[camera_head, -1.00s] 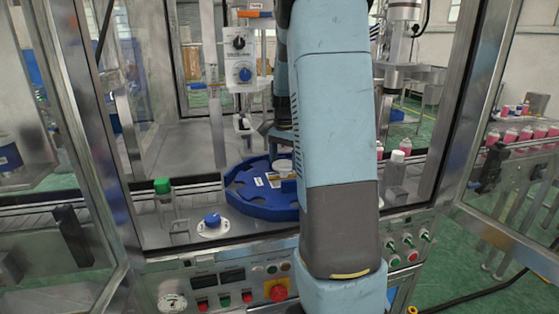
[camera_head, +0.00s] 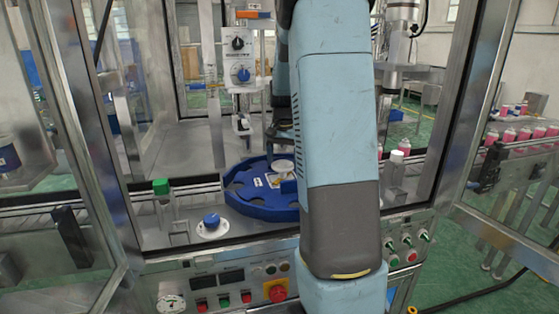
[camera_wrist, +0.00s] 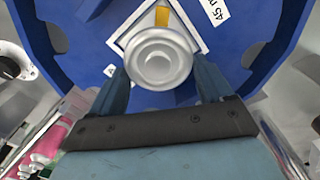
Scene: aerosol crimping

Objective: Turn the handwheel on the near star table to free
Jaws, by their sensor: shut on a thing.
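The near star table (camera_head: 245,190) is a blue disc with scalloped pockets, inside the machine bay. It fills the upper wrist view (camera_wrist: 75,50). At its middle, a round silver handwheel (camera_wrist: 158,58) with concentric rings sits over a white square plate with a yellow mark beyond the wheel. The plate shows small and pale in the head view (camera_head: 283,167). My gripper (camera_wrist: 163,80) has one blue finger on each side of the handwheel and is shut on it. In the head view my arm hides most of the gripper.
A blue knob on a white dial (camera_head: 211,222) and a green-capped clear post (camera_head: 161,192) stand at front left. A white-capped bottle (camera_head: 397,165) stands right of my arm. A crimping head (camera_head: 240,70) hangs behind the table. Metal door frames flank the bay.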

